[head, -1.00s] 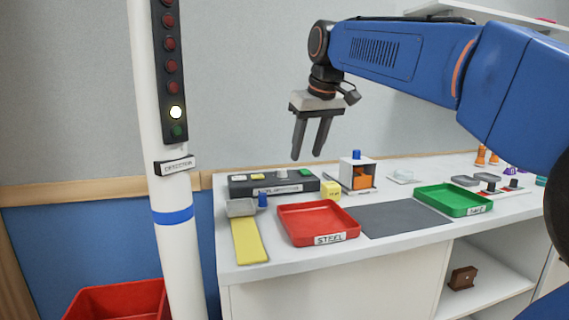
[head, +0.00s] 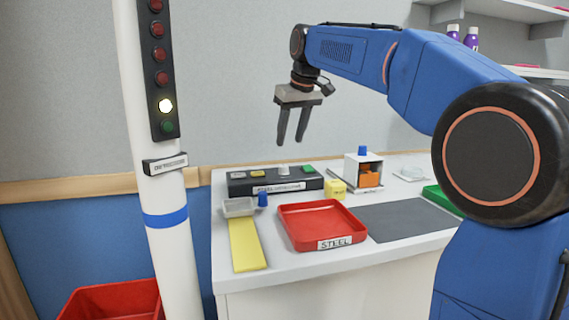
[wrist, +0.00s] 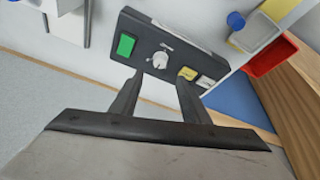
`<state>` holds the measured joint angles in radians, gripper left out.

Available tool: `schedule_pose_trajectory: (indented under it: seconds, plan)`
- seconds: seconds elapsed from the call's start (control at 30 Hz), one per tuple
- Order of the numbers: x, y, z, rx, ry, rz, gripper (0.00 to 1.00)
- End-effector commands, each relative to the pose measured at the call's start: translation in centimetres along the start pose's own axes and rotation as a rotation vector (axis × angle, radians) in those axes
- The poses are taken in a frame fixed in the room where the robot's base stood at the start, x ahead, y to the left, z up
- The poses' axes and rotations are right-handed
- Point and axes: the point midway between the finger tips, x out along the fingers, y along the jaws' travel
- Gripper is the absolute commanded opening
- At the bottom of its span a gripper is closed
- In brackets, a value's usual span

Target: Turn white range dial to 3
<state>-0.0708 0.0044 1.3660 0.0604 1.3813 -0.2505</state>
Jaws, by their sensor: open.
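The white range dial (head: 283,168) is a small round knob on top of a black control box (head: 236,186) at the back of the white table. In the wrist view the dial (wrist: 160,60) sits between a green button and two pale buttons, with small marks around it too blurred to read. My gripper (head: 291,142) is open and empty, pointing down above the box. In the wrist view its fingertips (wrist: 160,76) appear on either side of the dial's lower edge, but the head view shows a gap above it.
A red tray (head: 322,224) labelled STEEL, a yellow strip (head: 245,246), a small blue knob (head: 263,199) and a yellow block (head: 336,189) lie in front of the box. A white housing (head: 352,170) with an orange part stands to its right. A white post (head: 165,207) with lamps stands left.

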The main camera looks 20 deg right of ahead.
Motion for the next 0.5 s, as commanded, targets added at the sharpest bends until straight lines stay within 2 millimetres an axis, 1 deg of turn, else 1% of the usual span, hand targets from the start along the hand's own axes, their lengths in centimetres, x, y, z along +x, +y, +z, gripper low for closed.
schedule_pose_trajectory:
  seconds: [0.03, 0.3, 0.5]
  plan:
    - [1.0, 0.0, 0.1, 0.0, -0.003, -0.001, 0.42]
    - [5.7, 0.0, 0.1, 0.0, -0.002, 0.0, 0.42]
    - [8.7, 0.0, 0.1, 0.0, -0.002, 0.0, 0.42]
